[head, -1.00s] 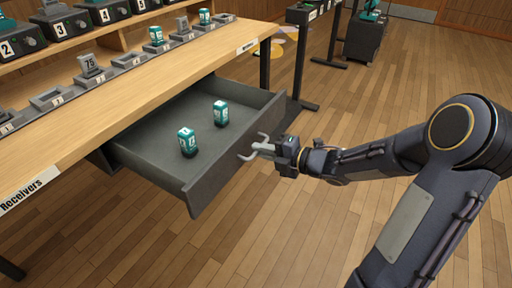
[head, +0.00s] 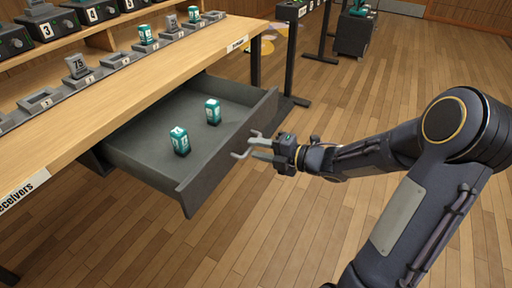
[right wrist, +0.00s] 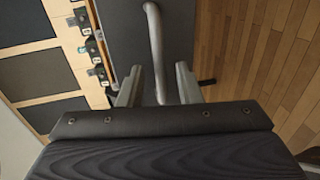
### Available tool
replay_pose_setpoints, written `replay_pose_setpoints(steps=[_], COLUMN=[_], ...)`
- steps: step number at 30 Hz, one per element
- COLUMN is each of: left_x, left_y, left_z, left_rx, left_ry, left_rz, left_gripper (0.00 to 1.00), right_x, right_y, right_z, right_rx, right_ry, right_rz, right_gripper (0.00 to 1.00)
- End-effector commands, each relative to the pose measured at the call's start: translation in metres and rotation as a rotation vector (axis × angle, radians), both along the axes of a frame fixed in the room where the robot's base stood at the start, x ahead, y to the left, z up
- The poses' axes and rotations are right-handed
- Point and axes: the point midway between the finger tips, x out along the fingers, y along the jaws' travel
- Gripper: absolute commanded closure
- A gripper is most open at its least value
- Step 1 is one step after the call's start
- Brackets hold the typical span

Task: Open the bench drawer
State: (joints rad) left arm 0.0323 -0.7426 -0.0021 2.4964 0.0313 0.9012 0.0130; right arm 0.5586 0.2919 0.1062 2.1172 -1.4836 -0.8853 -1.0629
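The grey bench drawer (head: 150,165) is pulled well out from under the wooden bench (head: 130,95). Two teal-and-white battery-like blocks, one nearer (head: 180,141) and one farther (head: 212,111), stand upright inside it. A light grey bar handle (head: 239,155) is on the drawer front; in the right wrist view it is the curved bar (right wrist: 155,40). My right gripper (head: 262,149) is at the handle, just outside the drawer front. In the right wrist view its two fingers (right wrist: 158,85) are apart, with the bar between them and gaps on both sides. My left gripper is out of view.
On the bench, a row of grey docks (head: 41,101) holds several similar blocks, below a shelf of numbered black units (head: 46,30). Dark table legs (head: 290,65) stand beyond the drawer. The wooden floor (head: 350,110) right of the drawer is clear.

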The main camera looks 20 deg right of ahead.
Motion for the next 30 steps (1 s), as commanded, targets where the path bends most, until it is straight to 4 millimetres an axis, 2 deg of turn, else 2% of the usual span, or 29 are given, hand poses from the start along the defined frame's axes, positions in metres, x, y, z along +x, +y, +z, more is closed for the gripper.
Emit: replay_pose_setpoints(steps=[6, 12, 30], left_x=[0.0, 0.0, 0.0], left_y=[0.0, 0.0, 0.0], left_z=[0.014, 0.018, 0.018], left_rx=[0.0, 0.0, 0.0], left_ry=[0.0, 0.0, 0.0], left_rz=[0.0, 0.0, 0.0], left_gripper=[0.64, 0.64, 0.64], right_x=[-0.03, -0.048, -0.05], right_y=[-0.024, -0.038, -0.04], right_z=[0.011, 0.014, 0.014], right_rx=[0.0, 0.0, 0.001], right_ry=[0.002, 0.002, 0.003], right_rz=[-0.005, -0.003, -0.007], right_gripper=[0.68, 0.68, 0.68])
